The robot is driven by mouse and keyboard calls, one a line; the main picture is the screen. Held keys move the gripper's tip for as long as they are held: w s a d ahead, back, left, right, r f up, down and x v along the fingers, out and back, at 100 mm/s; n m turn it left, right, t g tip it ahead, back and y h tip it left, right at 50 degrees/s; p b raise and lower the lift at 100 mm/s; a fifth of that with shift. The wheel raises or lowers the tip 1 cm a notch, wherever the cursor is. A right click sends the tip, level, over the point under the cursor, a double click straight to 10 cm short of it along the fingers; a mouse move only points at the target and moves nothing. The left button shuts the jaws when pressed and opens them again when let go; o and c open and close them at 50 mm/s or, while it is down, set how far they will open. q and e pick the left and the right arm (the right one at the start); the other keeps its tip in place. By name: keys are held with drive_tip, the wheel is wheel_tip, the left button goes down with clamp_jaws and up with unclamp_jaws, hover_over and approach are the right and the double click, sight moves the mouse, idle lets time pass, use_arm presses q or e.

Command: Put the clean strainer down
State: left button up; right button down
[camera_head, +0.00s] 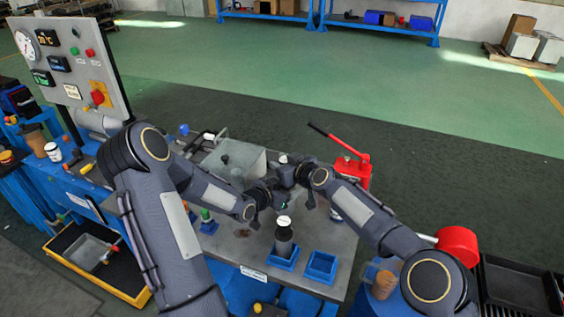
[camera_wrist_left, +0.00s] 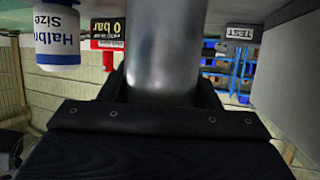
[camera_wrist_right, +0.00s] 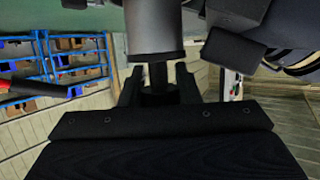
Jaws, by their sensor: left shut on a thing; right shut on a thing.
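My left gripper (camera_head: 264,190) and right gripper (camera_head: 293,174) are close together above the middle of the bench, partly hiding each other. In the left wrist view, the left gripper (camera_wrist_left: 162,82) is shut on a smooth grey metal cylinder (camera_wrist_left: 165,45). In the right wrist view, the right gripper (camera_wrist_right: 158,84) is shut on the dark narrow neck of a grey cylinder with a black rim (camera_wrist_right: 154,25). I cannot tell which is the strainer, or whether both hold one thing. A dark cylinder with a white top (camera_head: 284,238) stands upright in a blue holder.
An empty blue holder (camera_head: 321,266) is at the front right of the bench. A grey metal box (camera_head: 232,160) stands behind the grippers. A red lever pump (camera_head: 352,168) is at the back right. A gauge panel (camera_head: 70,60) rises at the left. A labelled bottle (camera_wrist_left: 57,38) is near the left gripper.

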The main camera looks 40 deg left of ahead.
drive_tip(key=c, duration=1.1)
unclamp_jaws()
drive_tip(key=shift+o, duration=0.2)
drive_tip(key=shift+r, duration=0.15)
drive_tip(key=shift+d+r, duration=0.15)
drive_tip(key=shift+r, duration=0.45)
drive_tip(key=v, duration=1.1)
drive_tip(key=shift+d, duration=0.35)
drive_tip(key=shift+s, duration=0.15)
